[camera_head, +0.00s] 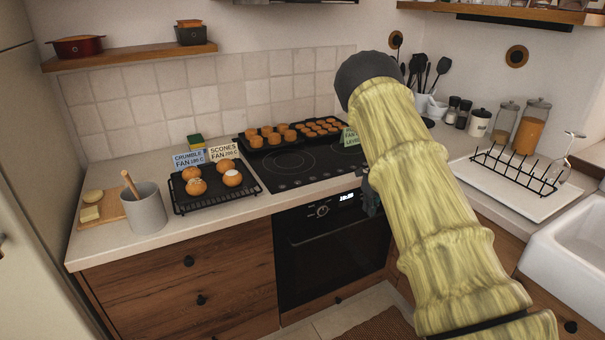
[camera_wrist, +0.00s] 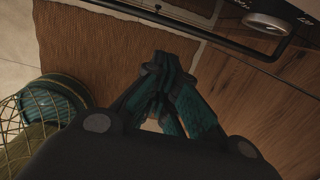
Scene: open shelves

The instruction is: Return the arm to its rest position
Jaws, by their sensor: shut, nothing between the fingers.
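My arm, in a yellow-green sleeve, rises from the lower right of the head view to a dark grey joint in front of the back wall. My gripper is mostly hidden behind the arm in the head view, with only a dark part showing near the oven front. In the wrist view my gripper (camera_wrist: 165,62) points down, its teal and black fingers meeting at the tips with nothing between them. Below it are a brown rug and the floor.
The black oven (camera_head: 330,240) and its handle (camera_wrist: 215,30) are close to my gripper. The counter holds a cooling rack (camera_head: 215,190) of buns, a grey pot (camera_head: 146,210), a muffin tray (camera_head: 290,138) and a dish rack (camera_head: 512,172).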

